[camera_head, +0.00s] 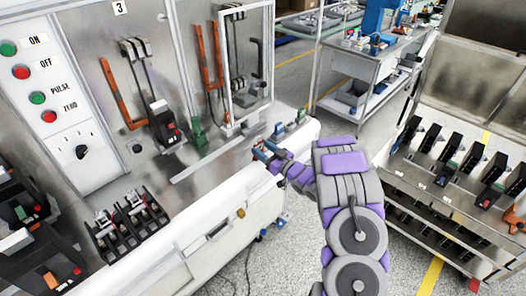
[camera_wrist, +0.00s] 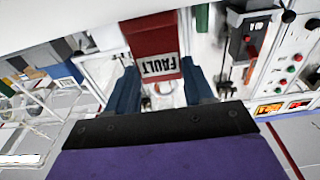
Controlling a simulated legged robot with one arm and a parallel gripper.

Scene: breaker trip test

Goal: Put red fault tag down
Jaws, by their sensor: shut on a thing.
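The red fault tag (camera_wrist: 155,40), with a white label reading FAULT, fills the upper middle of the wrist view. My gripper (camera_wrist: 160,88) has its blue fingers on either side of the tag and is shut on it. In the head view my gripper (camera_head: 262,150) is at the front edge of the bench (camera_head: 215,170), close to its right end. The tag is too small there to make out clearly. I cannot tell whether it touches the bench.
A panel with buttons and a dial (camera_head: 62,105) stands at left. A clear framed guard (camera_head: 247,65) stands at the bench's back. A rack of black breakers (camera_head: 455,165) is at right. A steel cart (camera_head: 370,65) stands behind. Grey floor lies between.

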